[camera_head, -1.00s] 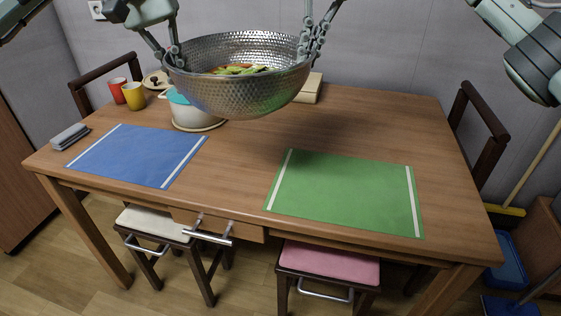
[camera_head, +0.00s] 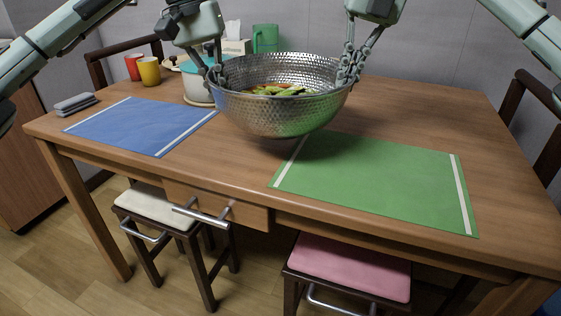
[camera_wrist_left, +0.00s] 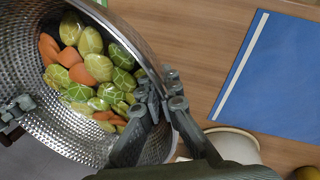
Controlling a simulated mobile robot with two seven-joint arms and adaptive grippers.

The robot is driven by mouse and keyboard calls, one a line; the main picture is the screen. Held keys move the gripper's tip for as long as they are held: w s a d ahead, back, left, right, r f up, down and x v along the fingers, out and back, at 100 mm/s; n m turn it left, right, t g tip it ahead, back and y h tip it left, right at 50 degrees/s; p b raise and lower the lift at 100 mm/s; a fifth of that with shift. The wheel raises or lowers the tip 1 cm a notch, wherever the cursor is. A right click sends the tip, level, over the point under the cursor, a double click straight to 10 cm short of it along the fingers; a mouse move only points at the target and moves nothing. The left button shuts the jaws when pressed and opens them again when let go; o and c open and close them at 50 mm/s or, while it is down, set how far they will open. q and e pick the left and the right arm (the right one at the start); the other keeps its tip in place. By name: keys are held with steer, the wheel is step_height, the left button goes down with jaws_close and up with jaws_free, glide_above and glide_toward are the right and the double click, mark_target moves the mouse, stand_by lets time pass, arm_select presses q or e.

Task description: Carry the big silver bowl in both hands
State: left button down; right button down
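The big silver bowl (camera_head: 272,116) is hammered metal and level, over the table between the blue and green mats. It holds green and orange vegetable pieces (camera_head: 284,90), also seen in the left wrist view (camera_wrist_left: 92,62). My left gripper (camera_head: 217,77) is shut on the bowl's left rim, one finger inside and others outside; it also shows in the left wrist view (camera_wrist_left: 158,115). My right gripper (camera_head: 350,70) is shut on the right rim. A shadow lies under the bowl, which seems just above the tabletop; its underside contact is hard to tell.
A blue mat (camera_head: 140,124) lies left and a green mat (camera_head: 375,180) right on the wooden table (camera_head: 430,115). A white pot (camera_head: 196,88) stands close behind the bowl's left side.

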arm_select(q)
steer(key=shift+s+d+r, duration=0.1)
steer(key=shift+d+r, duration=0.1)
steer(key=shift+d, duration=0.1)
arm_select(e)
steer(key=shift+s+a+r, duration=0.1)
steer(key=shift+a+r, duration=0.05)
steer(key=shift+a, duration=0.15)
arm_select(q)
steer(key=shift+f, duration=0.1)
